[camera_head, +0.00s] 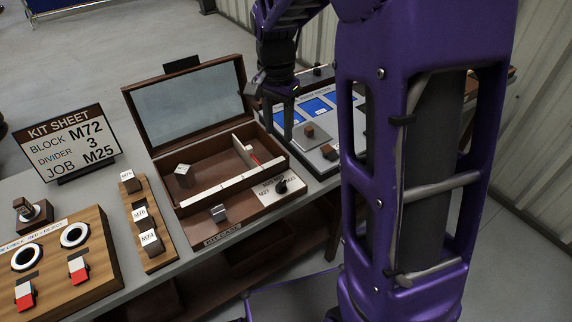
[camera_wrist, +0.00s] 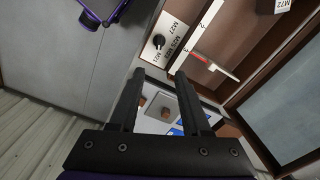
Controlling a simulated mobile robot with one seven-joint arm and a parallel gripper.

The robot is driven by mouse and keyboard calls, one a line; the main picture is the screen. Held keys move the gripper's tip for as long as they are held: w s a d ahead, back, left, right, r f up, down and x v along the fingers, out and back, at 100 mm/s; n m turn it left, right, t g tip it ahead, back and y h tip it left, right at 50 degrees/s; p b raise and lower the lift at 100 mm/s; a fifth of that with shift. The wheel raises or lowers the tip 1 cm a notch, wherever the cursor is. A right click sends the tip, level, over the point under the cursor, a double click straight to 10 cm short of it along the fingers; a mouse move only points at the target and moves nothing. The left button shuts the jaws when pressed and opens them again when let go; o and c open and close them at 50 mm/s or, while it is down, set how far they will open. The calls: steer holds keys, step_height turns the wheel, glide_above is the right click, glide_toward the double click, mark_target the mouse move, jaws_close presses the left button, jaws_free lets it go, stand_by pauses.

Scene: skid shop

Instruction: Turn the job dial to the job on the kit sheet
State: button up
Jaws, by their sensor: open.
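The kit sheet (camera_head: 67,145) stands upright on the bench at the left and reads BLOCK M72, DIVIDER 3, JOB M25. The black job dial (camera_head: 281,186) sits on a pale plate at the right front of the open kit case (camera_head: 215,232), with M-number labels around it. The dial also shows in the wrist view (camera_wrist: 158,41); I cannot tell surely which label it points to. My gripper (camera_head: 285,130) is above the panel with blue cards, behind and right of the case. Its two fingers are apart and empty in the wrist view (camera_wrist: 158,82), clear of the dial.
A block labelled M72 (camera_head: 183,175) stands inside the case, with a divider beyond it. A wooden rack (camera_head: 148,222) holds several blocks. A check board (camera_head: 55,262) with red-and-white switches lies at the left. My arm covers the right side.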

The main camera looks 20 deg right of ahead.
mark_target(280, 184)
step_height(280, 184, down, 17)
steer(key=shift+s+f+b, duration=0.15)
steer(key=shift+f+b, duration=0.05)
steer(key=shift+b, duration=0.8)
jaws_close()
